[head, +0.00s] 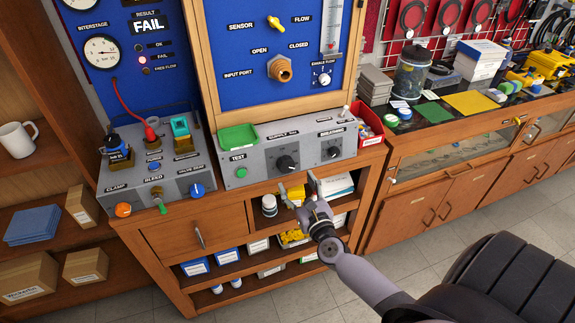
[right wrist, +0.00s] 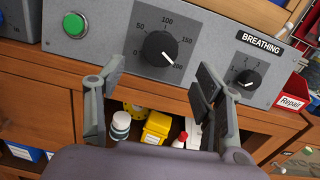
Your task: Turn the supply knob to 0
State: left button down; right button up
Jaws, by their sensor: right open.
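The supply knob (head: 287,163) is a round black knob on the sloping grey panel (head: 262,168), under a "SUPPLY" label. In the right wrist view the supply knob (right wrist: 159,48) sits on a dark dial plate with 50, 100 and 200 legible. Its white pointer mark points to the lower right, towards 200. My right gripper (head: 298,187) is just below and in front of the panel. In the right wrist view its fingers (right wrist: 158,84) are spread, empty and apart from the knob, one to each side below it. My left gripper is not in view.
A black breathing knob (head: 332,152) is right of the supply knob, and a green test button (head: 241,172) is left. A green tray (head: 238,137) and a red bin (head: 369,136) sit nearby. An open shelf (head: 273,228) with boxes lies below the panel.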

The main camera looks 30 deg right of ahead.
aim_at(288, 169)
jog(key=x, duration=0.7)
jog(key=shift+w+d+f, duration=0.1)
jog(key=shift+w, duration=0.3)
jog(key=shift+c, duration=0.6)
jog(key=c, duration=1.1)
